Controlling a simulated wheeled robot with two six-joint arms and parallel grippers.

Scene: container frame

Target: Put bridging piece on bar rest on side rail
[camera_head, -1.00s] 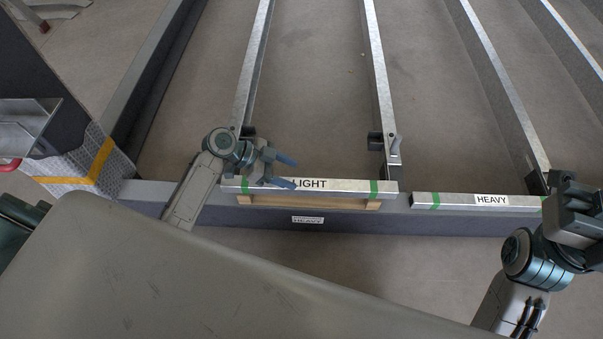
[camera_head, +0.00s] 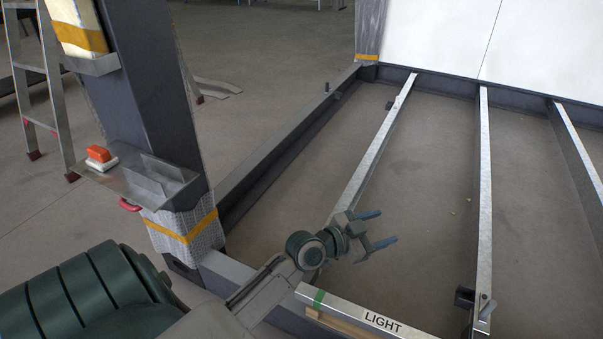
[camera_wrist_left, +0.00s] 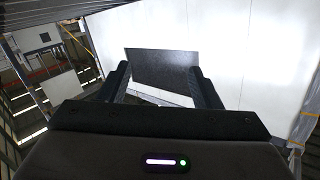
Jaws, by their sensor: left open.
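A metal bar marked LIGHT (camera_head: 372,320) with green tape lies along the front rail at the bottom of the head view; its right part is cut off by the frame edge. The left side rail (camera_head: 285,140) runs back from the wrapped post. Small dark fittings (camera_head: 326,88) stand on its far part; I cannot tell their exact shape. My left gripper (camera_head: 383,228) is open and empty, above the frame and behind the LIGHT bar, its blue-tipped fingers pointing right. In the left wrist view the fingers (camera_wrist_left: 158,85) are apart with nothing between them. My right gripper is not in view.
A dark post with a ledge (camera_head: 150,185) holding an orange-and-white item (camera_head: 101,158) stands at left. A ladder (camera_head: 40,90) is behind it. Metal cross bars (camera_head: 485,180) run back across the frame. White panels (camera_head: 450,40) close the far end.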

